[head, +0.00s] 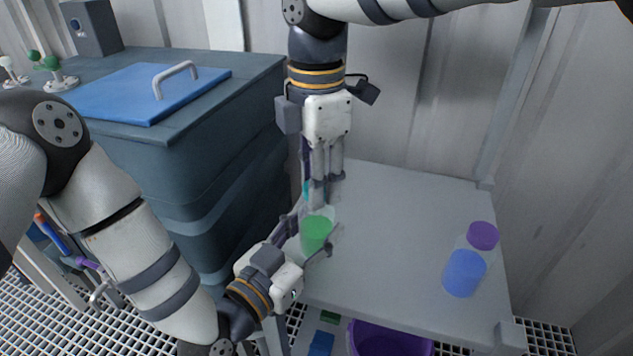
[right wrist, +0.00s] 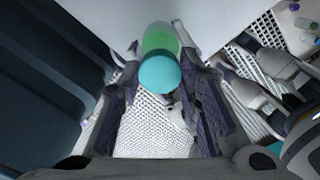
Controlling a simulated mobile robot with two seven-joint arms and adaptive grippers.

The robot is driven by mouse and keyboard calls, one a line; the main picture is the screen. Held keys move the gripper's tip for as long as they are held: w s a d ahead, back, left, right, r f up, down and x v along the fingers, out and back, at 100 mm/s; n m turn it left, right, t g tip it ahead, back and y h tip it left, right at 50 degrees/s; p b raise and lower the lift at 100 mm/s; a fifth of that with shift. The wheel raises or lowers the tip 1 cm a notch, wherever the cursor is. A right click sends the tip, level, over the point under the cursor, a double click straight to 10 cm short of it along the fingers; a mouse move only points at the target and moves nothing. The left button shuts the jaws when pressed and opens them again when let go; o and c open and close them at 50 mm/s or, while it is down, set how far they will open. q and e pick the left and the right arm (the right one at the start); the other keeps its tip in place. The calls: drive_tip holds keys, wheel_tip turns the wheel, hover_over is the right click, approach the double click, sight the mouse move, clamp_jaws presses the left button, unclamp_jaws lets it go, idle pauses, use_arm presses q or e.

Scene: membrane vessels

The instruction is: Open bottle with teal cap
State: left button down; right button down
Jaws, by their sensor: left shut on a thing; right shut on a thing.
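The bottle with green contents (head: 317,232) is near the left edge of the grey table (head: 400,222). My left gripper (head: 309,238) is shut around its body from the lower left. My right gripper (head: 318,192) points down from above and is shut on the teal cap (head: 306,190), which its fingers mostly hide in the head view. In the right wrist view the teal cap (right wrist: 160,72) is in line with the green bottle (right wrist: 160,40), between the fingers. I cannot tell whether the cap is still seated on the neck.
A second bottle (head: 464,273) with blue contents and a purple cap (head: 482,235) stands at the table's right. A dark chest (head: 225,150) with a blue handled lid (head: 140,92) is at the left. A purple bin (head: 390,342) is below the front edge. The table's middle is clear.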

drive_tip(key=shift+r, duration=0.45)
drive_tip(key=shift+r, duration=2)
use_arm(q)
drive_tip(key=c, duration=0.7)
unclamp_jaws()
drive_tip(key=shift+c, duration=0.2)
